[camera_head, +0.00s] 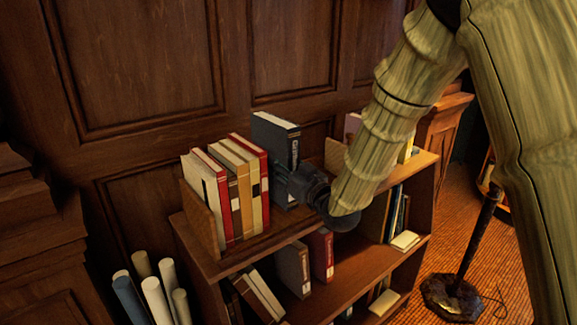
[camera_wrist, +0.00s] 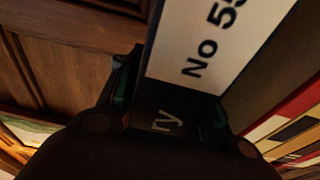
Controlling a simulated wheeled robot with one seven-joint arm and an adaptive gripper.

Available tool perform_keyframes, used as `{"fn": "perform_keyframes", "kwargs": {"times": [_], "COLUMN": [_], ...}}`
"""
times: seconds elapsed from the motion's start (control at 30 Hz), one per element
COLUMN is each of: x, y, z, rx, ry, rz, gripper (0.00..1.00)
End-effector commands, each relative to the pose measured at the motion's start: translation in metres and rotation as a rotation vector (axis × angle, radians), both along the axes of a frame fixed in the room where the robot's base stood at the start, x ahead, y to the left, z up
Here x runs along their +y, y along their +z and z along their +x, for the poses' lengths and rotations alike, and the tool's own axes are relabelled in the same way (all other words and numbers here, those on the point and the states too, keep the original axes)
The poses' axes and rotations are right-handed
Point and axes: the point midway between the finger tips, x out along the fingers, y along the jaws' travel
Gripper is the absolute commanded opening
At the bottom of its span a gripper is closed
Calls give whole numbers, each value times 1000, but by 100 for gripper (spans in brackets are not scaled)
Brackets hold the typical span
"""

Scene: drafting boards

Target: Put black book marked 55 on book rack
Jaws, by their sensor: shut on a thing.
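The black book marked 55 (camera_head: 274,140) is upright, spine toward me, just right of a row of books. In the wrist view its white label (camera_wrist: 205,50) reads "No 5" with a partly cut digit. My gripper (camera_head: 292,182) is shut on the lower part of the book; its fingers also show in the wrist view (camera_wrist: 172,100). The book rack (camera_head: 203,217) has a wooden end panel left of the row, on top of the bookcase. Whether the book's lower edge touches the rack is hidden by my gripper.
Red, white and tan books (camera_head: 235,185) stand close left of the held book. More books lie and stand on the lower shelves of the bookcase (camera_head: 275,240). A panelled wall (camera_head: 150,60) is close behind. Rolled papers (camera_head: 155,295) stand at lower left, a lamp stand (camera_head: 470,250) at right.

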Motion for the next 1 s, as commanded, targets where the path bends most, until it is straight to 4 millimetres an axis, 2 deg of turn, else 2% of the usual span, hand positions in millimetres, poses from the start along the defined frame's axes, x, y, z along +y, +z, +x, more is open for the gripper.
{"fn": "perform_keyframes", "kwargs": {"times": [0.23, 0.6, 0.9, 0.93, 1.0], "x": [4, 4, 3, 3, 3], "y": [0, -29, -33, -36, -36], "z": [7, 6, 6, 6, 6], "rx": [-4, -4, -5, -1, -1], "ry": [1, 1, 1, 0, 0], "rz": [1, 1, 2, 1, 1], "gripper": [0, 0, 0, 41, 54]}}
